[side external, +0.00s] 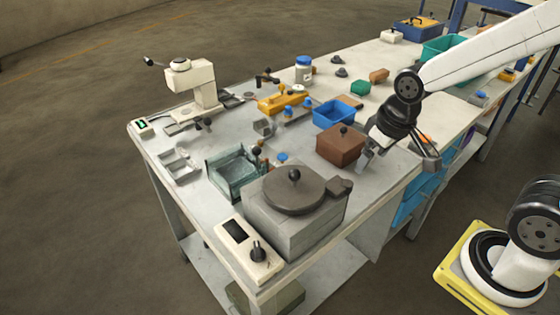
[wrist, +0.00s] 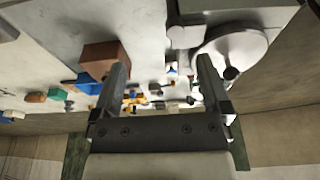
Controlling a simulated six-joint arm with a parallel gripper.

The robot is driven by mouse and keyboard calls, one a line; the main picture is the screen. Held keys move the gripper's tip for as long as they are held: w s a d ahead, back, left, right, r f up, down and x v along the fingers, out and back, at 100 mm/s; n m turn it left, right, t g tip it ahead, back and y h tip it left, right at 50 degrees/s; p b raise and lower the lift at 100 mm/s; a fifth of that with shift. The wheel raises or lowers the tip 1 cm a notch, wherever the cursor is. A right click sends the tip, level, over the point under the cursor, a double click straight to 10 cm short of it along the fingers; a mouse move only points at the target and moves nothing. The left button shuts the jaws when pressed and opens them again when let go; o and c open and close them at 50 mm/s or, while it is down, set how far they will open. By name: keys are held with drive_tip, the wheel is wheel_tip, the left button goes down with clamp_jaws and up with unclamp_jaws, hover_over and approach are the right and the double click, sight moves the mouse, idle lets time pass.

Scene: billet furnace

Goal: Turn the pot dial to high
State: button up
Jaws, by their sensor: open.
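The pot dial is a black knob (side external: 258,251) on a cream control box (side external: 240,262) with a dark display, at the near corner of the bench. The box stands beside a grey block furnace (side external: 300,225) with a dark round lid (side external: 297,193). The lid (wrist: 238,48) also shows at the upper right of the wrist view, but I cannot make out the dial there. The knob's setting is too small to read. My gripper (side external: 368,163) is open and empty, above the bench's right edge, away from the dial. Its two fingers (wrist: 163,66) stand apart in the wrist view.
A brown box (side external: 341,146) with a knob stands close beside my gripper. A blue bin (side external: 335,113), a glass-sided tray (side external: 232,178) and a cream press (side external: 194,88) stand farther back. Several small parts lie between them. The bench edge lies in front of the control box.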

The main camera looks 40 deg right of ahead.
drive_tip(key=w+a+n, duration=0.1)
drive_tip(key=a, duration=0.2)
drive_tip(key=w+a+n, duration=0.2)
drive_tip(key=a, duration=0.1)
drive_tip(key=w+a+n+g, duration=0.1)
drive_tip(key=w+a+n, duration=0.1)
drive_tip(key=a, duration=0.2)
drive_tip(key=shift+w+r, duration=0.25)
drive_tip(key=shift+r, duration=0.1)
drive_tip(key=w+a+n+g, duration=0.15)
drive_tip(key=a+n, duration=0.55)
drive_tip(key=a, duration=0.7)
hover_over(257, 249)
wheel_tip(257, 249, down, 7)
drive_tip(key=shift+r, duration=0.15)
drive_tip(key=shift+f, duration=0.55)
drive_tip(key=shift+f, duration=0.1)
drive_tip(key=shift+f, duration=3.75)
drive_tip(key=c, duration=1.3)
